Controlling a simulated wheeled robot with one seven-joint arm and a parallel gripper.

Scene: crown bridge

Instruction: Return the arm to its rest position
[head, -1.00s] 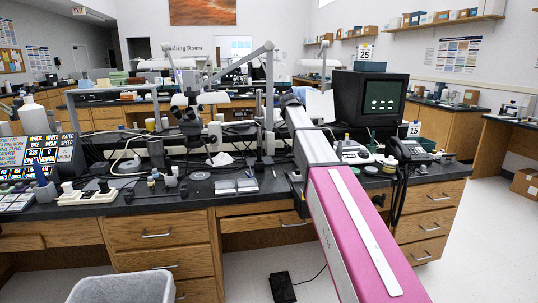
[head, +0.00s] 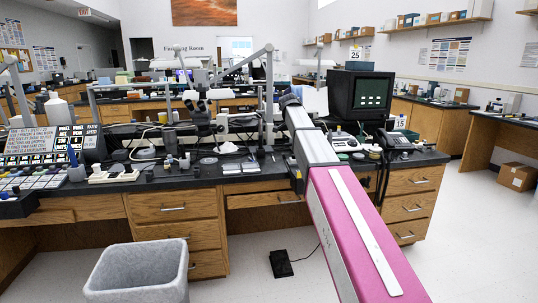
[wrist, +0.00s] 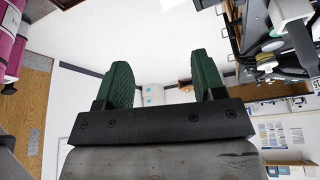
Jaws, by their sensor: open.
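My gripper (wrist: 163,82) shows in the wrist view with its two green ribbed finger pads set well apart. Nothing is between them. The wrist view is tilted, with wall, floor and a cluttered bench top behind the fingers. The gripper itself is not visible in the head view; the arm hides that spot.
A grey waste bin (head: 138,270) and a black foot pedal (head: 281,263) stand on the floor before the bench. A microscope (head: 199,108), a monitor (head: 361,97) and a telephone (head: 394,139) crowd the bench top. Open floor lies at the right, with a cardboard box (head: 517,176).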

